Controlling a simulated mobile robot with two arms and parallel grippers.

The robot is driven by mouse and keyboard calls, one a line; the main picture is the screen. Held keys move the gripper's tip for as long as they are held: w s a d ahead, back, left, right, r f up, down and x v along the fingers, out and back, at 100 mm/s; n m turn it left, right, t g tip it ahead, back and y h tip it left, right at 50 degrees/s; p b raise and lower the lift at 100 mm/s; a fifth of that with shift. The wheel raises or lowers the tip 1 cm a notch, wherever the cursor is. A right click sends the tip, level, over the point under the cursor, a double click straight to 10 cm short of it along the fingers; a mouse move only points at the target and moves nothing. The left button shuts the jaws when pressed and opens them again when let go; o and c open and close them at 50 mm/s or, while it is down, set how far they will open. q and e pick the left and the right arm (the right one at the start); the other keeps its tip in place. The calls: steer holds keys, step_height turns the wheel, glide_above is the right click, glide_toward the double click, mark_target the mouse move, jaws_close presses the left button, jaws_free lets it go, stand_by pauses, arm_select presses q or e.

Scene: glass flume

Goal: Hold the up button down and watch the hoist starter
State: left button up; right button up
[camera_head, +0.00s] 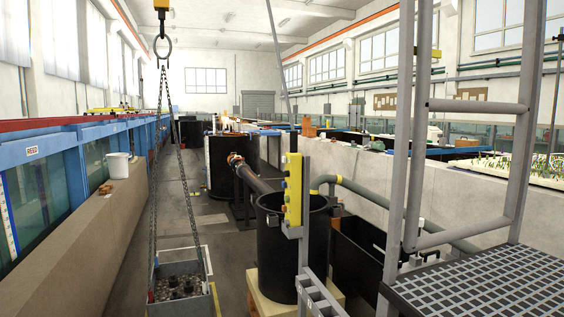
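A yellow control pendant (293,190) with several small buttons down its left side stands upright in front of a black tank, on a grey post. I cannot tell which button is the up button. A hoist hook and ring (162,46) hang at the upper left, with a yellow block above. Two chains (187,190) run down from the ring to a grey skip (182,268) holding dark lumps, low in the picture. I cannot make out a hoist starter. Neither of my grippers is in view.
A black tank (275,250) stands on a pale wooden base behind the pendant. Grey ladder rails (408,130) and a grated platform (480,285) fill the right. The glass flume (40,195) runs along the left with a white bucket (119,165) beside it. An open floor aisle lies between.

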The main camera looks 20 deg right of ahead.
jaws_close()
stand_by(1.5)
